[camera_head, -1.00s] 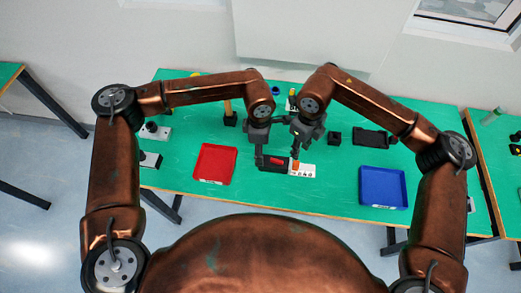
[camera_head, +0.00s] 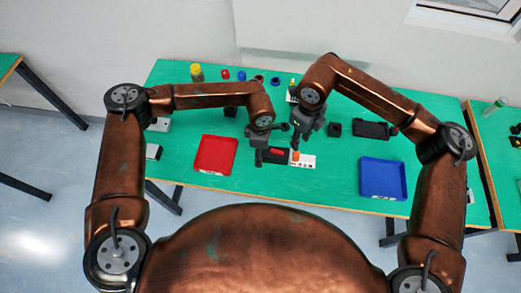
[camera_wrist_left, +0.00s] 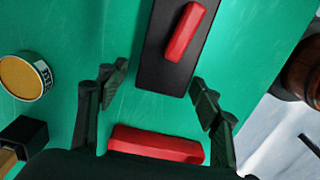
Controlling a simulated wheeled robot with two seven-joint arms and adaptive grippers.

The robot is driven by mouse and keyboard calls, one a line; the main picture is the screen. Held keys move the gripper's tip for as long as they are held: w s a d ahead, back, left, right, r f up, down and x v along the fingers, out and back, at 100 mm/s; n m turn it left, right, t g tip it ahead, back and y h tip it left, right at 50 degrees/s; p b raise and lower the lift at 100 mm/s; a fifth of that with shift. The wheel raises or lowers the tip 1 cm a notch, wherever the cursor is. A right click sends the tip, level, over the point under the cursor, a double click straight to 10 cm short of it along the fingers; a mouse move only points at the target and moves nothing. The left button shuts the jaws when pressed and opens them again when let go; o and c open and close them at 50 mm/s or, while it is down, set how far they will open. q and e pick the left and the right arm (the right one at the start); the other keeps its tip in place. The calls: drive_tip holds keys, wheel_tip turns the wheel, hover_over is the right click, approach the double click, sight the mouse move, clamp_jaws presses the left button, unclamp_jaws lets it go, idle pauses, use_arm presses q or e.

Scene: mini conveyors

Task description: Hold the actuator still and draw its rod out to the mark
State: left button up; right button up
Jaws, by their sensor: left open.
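The actuator (camera_head: 277,152) is a black block with a red bar on top, lying near the table's front middle. In the left wrist view the black block (camera_wrist_left: 152,75) shows larger. An orange piece (camera_head: 296,156) stands at its right end, beside a white plate (camera_head: 309,162) with small dark marks. My left gripper (camera_wrist_left: 158,85) is open, its fingers spread either side of the block's near end, which looks free of them. My right gripper (camera_head: 296,145) is just above the orange piece; I cannot tell whether its fingers touch or grip it.
A red tray (camera_head: 204,171) is left and a blue tray (camera_head: 370,195) right. A black block (camera_head: 334,129) and dark holder (camera_head: 371,130) are behind. A yellow-topped can (camera_wrist_left: 25,77) shows in the left wrist view. A red piece (camera_wrist_left: 155,147) there is unclear.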

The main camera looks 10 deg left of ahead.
use_arm(q)
drive_tip(key=shift+c, duration=0.2)
clamp_jaws()
idle(0.5)
drive_tip(key=shift+f, duration=0.1)
idle(1.0)
